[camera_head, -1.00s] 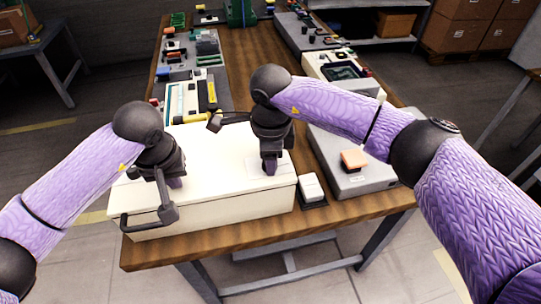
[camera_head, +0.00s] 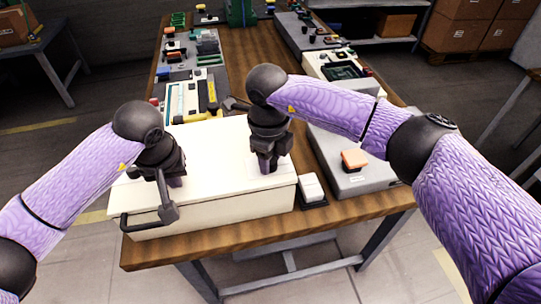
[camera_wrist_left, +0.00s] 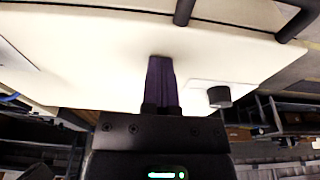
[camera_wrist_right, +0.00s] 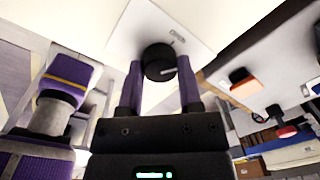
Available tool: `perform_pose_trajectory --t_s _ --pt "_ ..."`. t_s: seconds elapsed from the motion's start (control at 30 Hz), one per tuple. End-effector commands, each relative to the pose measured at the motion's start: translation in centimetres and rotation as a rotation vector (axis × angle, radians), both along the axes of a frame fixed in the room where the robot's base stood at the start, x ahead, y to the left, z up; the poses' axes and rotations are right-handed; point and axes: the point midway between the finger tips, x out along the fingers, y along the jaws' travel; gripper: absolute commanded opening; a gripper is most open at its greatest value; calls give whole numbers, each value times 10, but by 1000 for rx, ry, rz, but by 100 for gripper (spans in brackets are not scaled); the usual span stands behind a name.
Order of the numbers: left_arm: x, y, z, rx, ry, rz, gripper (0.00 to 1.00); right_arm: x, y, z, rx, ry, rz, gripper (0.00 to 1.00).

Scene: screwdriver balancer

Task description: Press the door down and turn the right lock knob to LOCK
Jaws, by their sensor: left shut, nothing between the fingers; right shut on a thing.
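The door is the broad cream lid (camera_head: 215,150) of a box on the bench, and it looks flat and closed. My left gripper (camera_head: 176,182) is shut and empty, its fingertips pressed together on the lid's left part; they also show in the left wrist view (camera_wrist_left: 160,75). The right lock knob (camera_wrist_right: 158,62), round and black with a pale mark, sits on a white plate. My right gripper (camera_wrist_right: 158,88) is shut on this knob, one purple finger on each side. In the head view my right gripper (camera_head: 268,166) hides the knob. The plate's lettering is too small to read.
A second black knob (camera_wrist_left: 219,96) stands beside my left fingers. A dark bar handle (camera_head: 140,222) runs along the box's front left. A white-topped block (camera_head: 312,187) and a grey box with an orange button (camera_head: 354,159) stand to the right. Devices crowd the bench behind.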

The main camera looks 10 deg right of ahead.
Motion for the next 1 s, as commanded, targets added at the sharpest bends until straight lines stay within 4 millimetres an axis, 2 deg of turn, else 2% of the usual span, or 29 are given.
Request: perform_pose_trajectory --t_s 0.6,1.0 --pt "0 0 -2 2 2 0 0 0 1 0 -2 2 -579 0" --pt "0 0 -2 2 2 0 0 0 1 0 -4 2 -870 0"
